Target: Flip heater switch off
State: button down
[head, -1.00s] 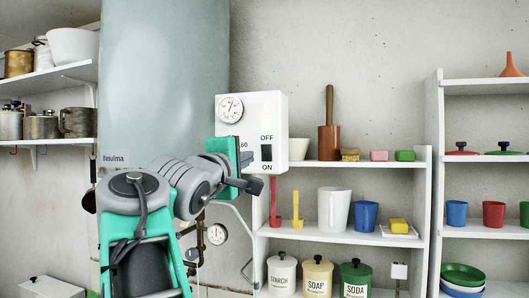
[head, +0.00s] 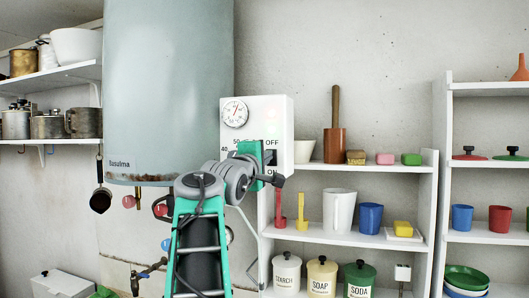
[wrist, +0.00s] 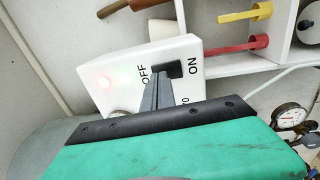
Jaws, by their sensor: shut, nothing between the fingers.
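In the wrist view the box (wrist: 200,45) is turned sideways, and the black switch (wrist: 172,69) lies between OFF and ON. My gripper (wrist: 159,82) is shut and empty, its grey fingertips at the switch, on the side of the OFF end. I cannot tell whether they touch it, nor which way the switch is tipped. In the head view my gripper (head: 267,158) covers much of the switch area.
The big grey boiler (head: 168,80) stands left of the box. A white shelf (head: 370,240) with jars, cups and scoops is close on the right. Pipes and a gauge (wrist: 289,116) lie below the box. Bare wall is above the shelf.

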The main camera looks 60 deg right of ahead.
jog(key=shift+w+d+r, duration=0.1)
jog(key=shift+w+d, duration=0.05)
jog(key=shift+d, duration=0.3)
jog(key=shift+w+r, duration=0.1)
jog(key=s+a+r+b, duration=0.2)
jog(key=a+b, duration=0.1)
jog(key=a, duration=1)
jog(key=shift+s+a, duration=0.2)
jog(key=shift+s, duration=0.05)
